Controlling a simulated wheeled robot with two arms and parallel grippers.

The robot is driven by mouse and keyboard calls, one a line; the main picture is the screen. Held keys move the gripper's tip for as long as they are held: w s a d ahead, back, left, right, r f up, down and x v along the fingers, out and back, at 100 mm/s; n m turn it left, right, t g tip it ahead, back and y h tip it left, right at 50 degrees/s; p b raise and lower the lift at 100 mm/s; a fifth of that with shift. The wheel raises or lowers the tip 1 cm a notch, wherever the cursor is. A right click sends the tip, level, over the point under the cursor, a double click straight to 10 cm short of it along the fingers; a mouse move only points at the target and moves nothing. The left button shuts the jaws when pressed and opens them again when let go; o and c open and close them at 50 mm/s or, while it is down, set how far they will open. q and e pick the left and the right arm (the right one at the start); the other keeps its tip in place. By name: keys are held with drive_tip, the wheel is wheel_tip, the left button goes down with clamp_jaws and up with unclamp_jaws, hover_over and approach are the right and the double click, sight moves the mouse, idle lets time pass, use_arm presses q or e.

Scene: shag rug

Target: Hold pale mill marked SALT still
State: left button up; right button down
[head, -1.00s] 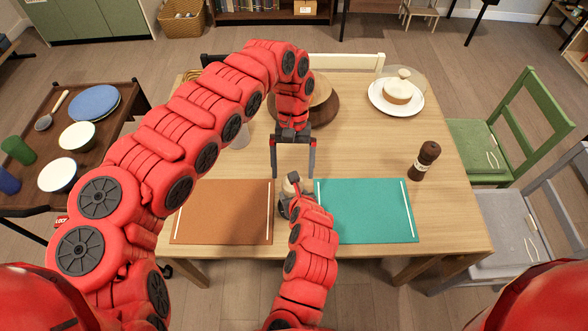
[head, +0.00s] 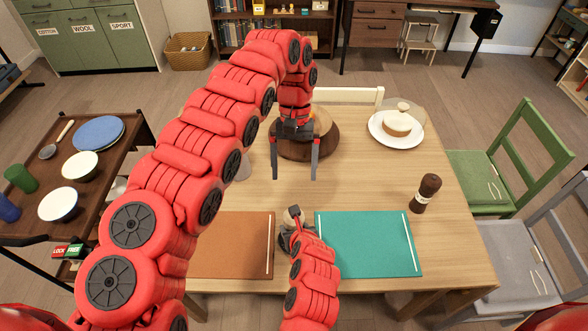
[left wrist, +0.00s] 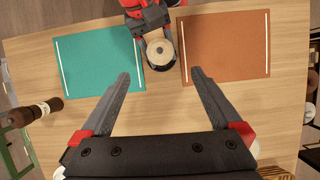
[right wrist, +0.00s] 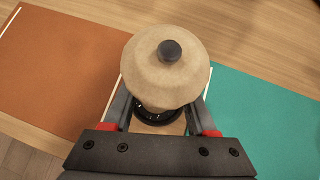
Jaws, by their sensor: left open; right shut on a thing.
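The pale mill (head: 292,215) stands between the two placemats, mostly hidden by my right arm in the head view. My right gripper (head: 293,236) is shut around its body. In the right wrist view the mill's (right wrist: 166,72) wide beige top and dark knob show above the fingers. I see no SALT lettering. My left gripper (head: 294,178) is open and empty, beyond the mill in the head view. In the left wrist view the mill's round top (left wrist: 160,54) shows between and ahead of the spread fingers, apart from them.
A dark brown mill (head: 426,193) with a pale band stands at the right. An orange-brown mat (head: 235,245) and a teal mat (head: 368,245) flank the pale mill. A round dark board (head: 325,148) and a white plate (head: 376,128) lie farther back.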

use_arm(q)
drive_tip(key=s+f+n, duration=0.1)
drive_tip(key=f, duration=0.3)
drive_tip(key=s+f+n, duration=0.1)
drive_tip(key=s+f, duration=0.1)
drive_tip(key=f, duration=0.2)
drive_tip(key=s+f+h, duration=0.1)
drive_tip(key=s+f, duration=0.1)
drive_tip(key=f, duration=0.2)
drive_tip(key=shift+a+f+n, duration=0.1)
drive_tip(key=shift+f+n, duration=0.15)
drive_tip(key=shift+n, duration=0.15)
drive_tip(key=c, duration=1.4)
drive_tip(key=shift+m+y, duration=0.6)
drive_tip(key=shift+m, duration=1)
